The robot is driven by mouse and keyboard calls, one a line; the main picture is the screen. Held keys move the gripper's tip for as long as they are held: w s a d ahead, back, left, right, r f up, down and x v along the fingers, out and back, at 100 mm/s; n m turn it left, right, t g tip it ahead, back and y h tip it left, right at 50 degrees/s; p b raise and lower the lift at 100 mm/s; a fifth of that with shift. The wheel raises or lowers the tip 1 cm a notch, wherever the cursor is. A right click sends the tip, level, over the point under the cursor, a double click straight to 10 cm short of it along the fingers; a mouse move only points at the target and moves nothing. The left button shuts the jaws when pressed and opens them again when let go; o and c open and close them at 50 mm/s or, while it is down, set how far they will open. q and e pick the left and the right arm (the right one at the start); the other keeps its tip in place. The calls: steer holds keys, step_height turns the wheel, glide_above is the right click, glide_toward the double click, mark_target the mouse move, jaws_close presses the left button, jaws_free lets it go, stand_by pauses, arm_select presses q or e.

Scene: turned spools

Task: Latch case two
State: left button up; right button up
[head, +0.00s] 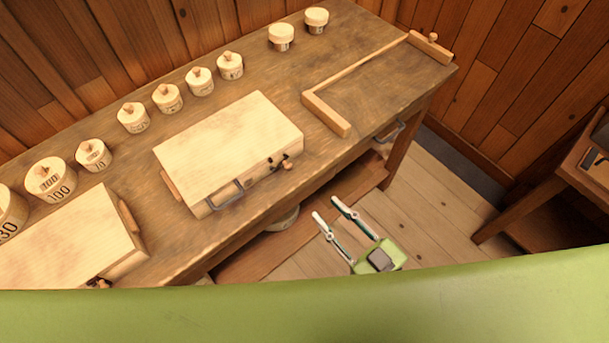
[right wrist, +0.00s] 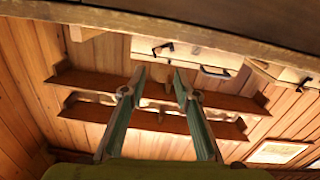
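A pale wooden case (head: 228,145) lies closed, lid down, on the bench in the middle of the head view. Its front has a metal handle (head: 227,195) and a dark latch with a small wooden knob (head: 286,165). A second pale case (head: 65,240) lies at the left, partly cut off by the frame. No number shows on either case, so I cannot tell which is two. My right gripper (head: 327,207) is open and empty, off the bench's front edge, apart from the middle case. A case front (right wrist: 185,52) shows beyond its fingertips (right wrist: 158,73) in the right wrist view. My left gripper is out of view.
Several wooden-lidded weights (head: 133,117) line the back of the bench (head: 250,78). A lower shelf (head: 255,262) sits under the bench. Another table (head: 540,200) stands at the far right, with open floor between.

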mark_target(290, 167)
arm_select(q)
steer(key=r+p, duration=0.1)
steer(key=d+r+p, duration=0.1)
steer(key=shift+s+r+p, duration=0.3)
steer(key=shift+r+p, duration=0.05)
arm_select(e)
steer(key=x, duration=1.3)
steer(key=shift+w+a+r, duration=0.15)
steer(key=shift+w+r, duration=0.15)
steer(key=shift+w, duration=0.1)
jaws_close()
